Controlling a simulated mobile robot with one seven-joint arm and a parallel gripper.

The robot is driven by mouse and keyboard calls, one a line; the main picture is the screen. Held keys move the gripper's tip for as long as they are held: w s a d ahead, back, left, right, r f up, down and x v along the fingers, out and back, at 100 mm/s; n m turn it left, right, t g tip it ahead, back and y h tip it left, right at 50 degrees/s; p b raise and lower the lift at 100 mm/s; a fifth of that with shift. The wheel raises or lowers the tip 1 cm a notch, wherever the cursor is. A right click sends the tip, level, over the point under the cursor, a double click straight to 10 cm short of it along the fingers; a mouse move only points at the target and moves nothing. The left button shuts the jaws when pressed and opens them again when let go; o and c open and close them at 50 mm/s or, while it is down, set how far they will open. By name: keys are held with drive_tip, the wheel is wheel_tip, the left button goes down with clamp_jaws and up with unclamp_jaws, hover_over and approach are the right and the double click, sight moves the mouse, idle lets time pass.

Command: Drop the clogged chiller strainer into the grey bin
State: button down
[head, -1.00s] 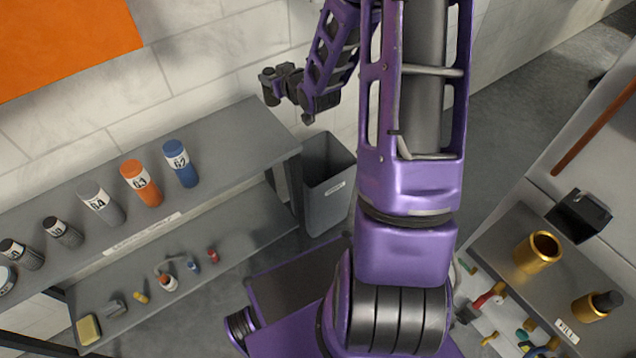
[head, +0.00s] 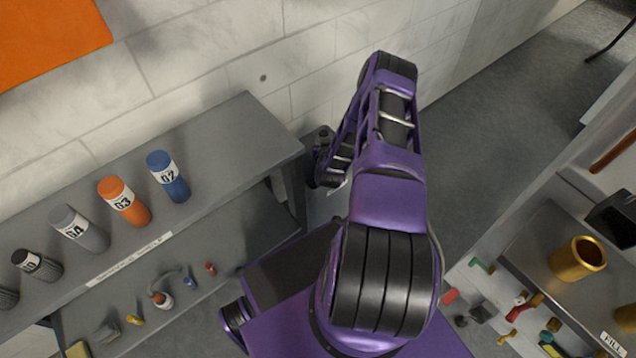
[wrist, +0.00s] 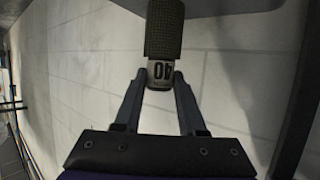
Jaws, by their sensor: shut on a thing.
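The strainer (wrist: 165,30) is a dark, mesh-textured cylinder with a pale label reading like "40" in the wrist view. My gripper (wrist: 160,80) is shut on its labelled end, and the dark end extends away from the fingers. In the head view my gripper (head: 324,158) is above and close to the grey bin (head: 322,207), beyond the end of the shelf. My forearm and gripper hide most of the bin and its opening. The held strainer cannot be made out in the head view.
A grey shelf unit (head: 215,140) at left holds several labelled cylinders, including a blue one (head: 168,176) and an orange one (head: 124,201). Small items lie on its lower level. A pale block wall (head: 210,55) is behind. A bench with a brass cup (head: 578,258) stands at right.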

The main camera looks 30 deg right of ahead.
drive_tip(key=shift+f+b, duration=2.15)
drive_tip(key=shift+f, duration=1)
drive_tip(key=shift+c, duration=2)
unclamp_jaws()
